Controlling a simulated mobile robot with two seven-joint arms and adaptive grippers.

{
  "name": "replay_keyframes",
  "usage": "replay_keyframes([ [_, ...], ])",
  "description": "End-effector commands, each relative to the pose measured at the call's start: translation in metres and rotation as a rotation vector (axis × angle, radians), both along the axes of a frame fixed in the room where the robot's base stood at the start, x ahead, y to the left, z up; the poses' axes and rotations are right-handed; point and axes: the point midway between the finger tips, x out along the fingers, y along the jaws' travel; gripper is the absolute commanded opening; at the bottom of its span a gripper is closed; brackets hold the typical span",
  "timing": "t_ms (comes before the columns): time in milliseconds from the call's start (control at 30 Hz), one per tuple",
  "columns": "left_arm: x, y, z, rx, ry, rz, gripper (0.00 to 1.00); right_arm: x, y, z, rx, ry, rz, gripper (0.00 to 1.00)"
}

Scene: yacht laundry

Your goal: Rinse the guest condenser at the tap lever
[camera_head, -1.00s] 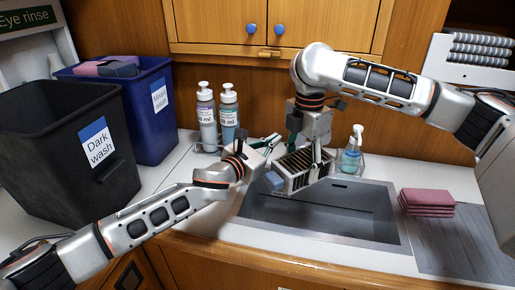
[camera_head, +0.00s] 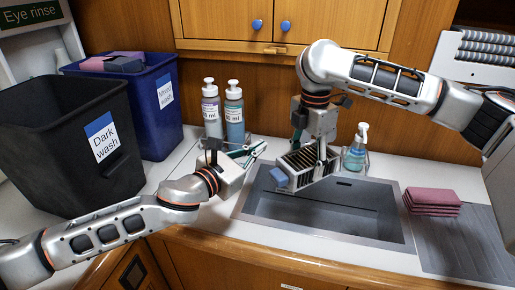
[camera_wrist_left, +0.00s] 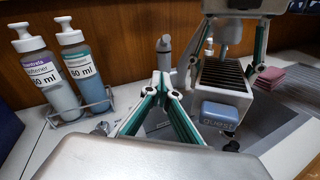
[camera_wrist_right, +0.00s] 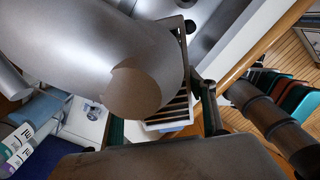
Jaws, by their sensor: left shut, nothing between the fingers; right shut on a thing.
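The guest condenser (camera_head: 303,168), a pale box with dark fins and a blue tag (camera_wrist_left: 220,115), hangs tilted over the left back part of the sink (camera_head: 350,212). My right gripper (camera_head: 314,152) is shut on it from above. Its fins also show in the right wrist view (camera_wrist_right: 172,112). A grey tap-like post (camera_wrist_left: 164,52) stands left of the condenser in the left wrist view; its lever is not clear, and the head view hides it behind my right gripper. My left gripper (camera_head: 258,149) is shut and empty, left of the condenser and apart from it.
Two pump bottles (camera_head: 234,112) stand in a rack behind my left gripper. A soap dispenser (camera_head: 357,148) stands behind the sink. Folded pink cloths (camera_head: 432,201) lie right of it. The dark wash bin (camera_head: 70,150) and blue bin (camera_head: 150,115) fill the left.

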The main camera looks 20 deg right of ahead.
Motion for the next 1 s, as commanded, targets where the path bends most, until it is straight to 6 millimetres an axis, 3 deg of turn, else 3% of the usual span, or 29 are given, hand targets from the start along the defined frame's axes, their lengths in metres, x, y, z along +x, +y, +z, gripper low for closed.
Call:
replay_keyframes([
  [1000, 0.000, 0.000, 0.000, -0.001, 0.001, 0.000, 0.00, -0.005, -0.011, 0.001, 0.000, -0.001, 0.000, 0.25],
])
